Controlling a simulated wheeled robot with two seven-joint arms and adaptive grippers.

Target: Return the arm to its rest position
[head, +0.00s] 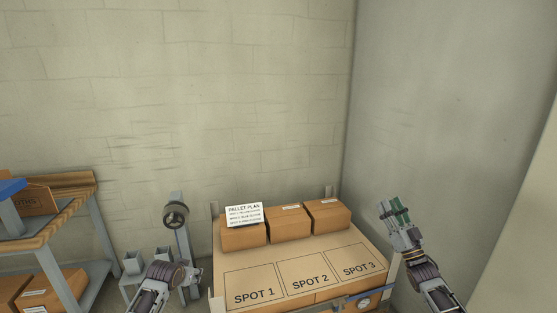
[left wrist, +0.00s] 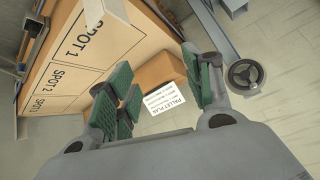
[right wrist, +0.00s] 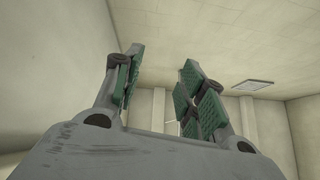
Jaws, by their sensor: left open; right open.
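My right gripper (head: 395,208) is raised to the right of the pallet in the head view, fingers pointing up. In the right wrist view its green-padded fingers (right wrist: 160,85) are apart with nothing between them. My left arm stands low at the bottom left of the pallet in the head view. In the left wrist view the left gripper's fingers (left wrist: 155,88) are apart and empty. The pallet load's top (head: 300,256) and the sign reading PALLET PLAN (left wrist: 165,100) show beyond them.
Three cardboard boxes (head: 290,220) stand along the back of the pallet load. SPOT 1, SPOT 2 and SPOT 3 are bare. A post with a handwheel (head: 175,214) stands left of the pallet. A wooden-topped rack (head: 65,208) is at far left. Walls close the back and right.

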